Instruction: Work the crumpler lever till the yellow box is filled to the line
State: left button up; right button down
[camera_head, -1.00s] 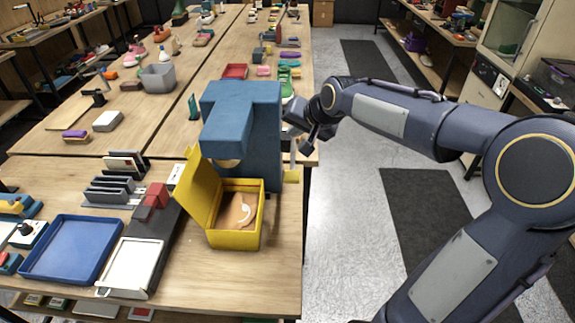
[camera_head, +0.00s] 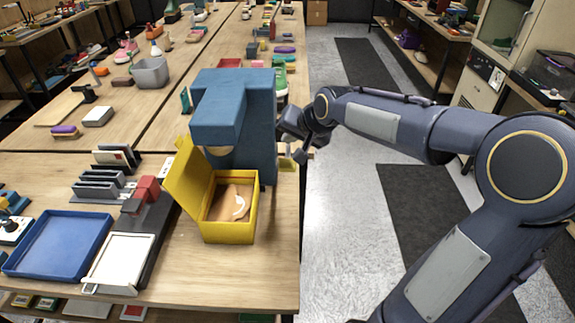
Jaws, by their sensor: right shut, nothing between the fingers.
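The blue crumpler (camera_head: 235,115) stands on the table, a round brown part showing under its overhang. The yellow box (camera_head: 229,229) sits below that overhang, its lid tilted open to the left. Brown crumpled paper (camera_head: 224,203) with a white mark lies inside; I cannot make out a fill line. A small yellow lever handle (camera_head: 286,164) shows at the crumpler's right side. My right gripper (camera_head: 301,156) is shut and empty close beside the handle; I cannot tell whether they touch. My left gripper is not in view.
A blue tray (camera_head: 22,268) and a white-topped tray (camera_head: 118,262) lie at the front left. A grey rack (camera_head: 98,187) and red blocks (camera_head: 148,188) stand left of the box. A grey bin (camera_head: 151,73) is farther back. Open floor lies right of the table edge.

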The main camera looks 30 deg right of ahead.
aim_at(290, 160)
jog(key=shift+f+b, duration=0.8)
jog(key=shift+f, duration=0.6)
jog(key=shift+s, duration=0.1)
dwell(0.8)
jog(key=shift+a+f+b, duration=0.1)
jog(key=shift+f+b, duration=0.3)
